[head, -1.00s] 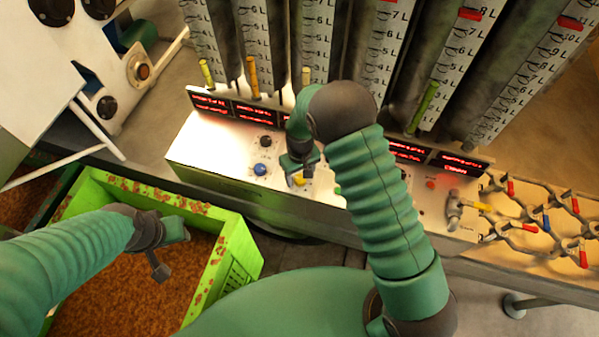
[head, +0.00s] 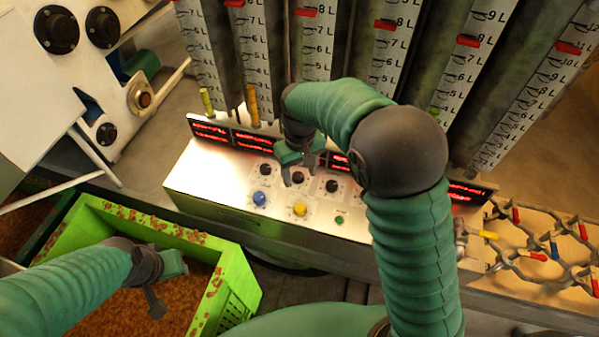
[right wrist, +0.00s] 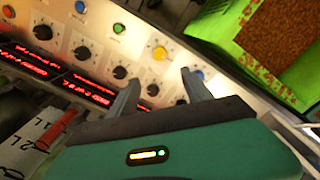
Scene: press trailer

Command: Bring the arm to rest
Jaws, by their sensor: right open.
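My right arm (head: 400,230), with green ribbed sleeves and a dark elbow joint, is bent across the panel. My right gripper (head: 298,178) is open and empty over the upper part of the control panel (head: 205,170), above the yellow knob (head: 300,208) in the picture. In the right wrist view its two fingers (right wrist: 160,84) are spread, with the panel's knobs beyond them. My left gripper (head: 160,288) hangs over the green crate (head: 238,275); its jaws are too unclear to judge.
The panel carries a blue knob (head: 259,198), a green button (head: 339,220), black knobs and red displays (head: 253,141). Upright measuring scales (head: 470,60) stand behind it. A rack with coloured valve handles (head: 555,250) is at right, a white machine (head: 85,80) at left.

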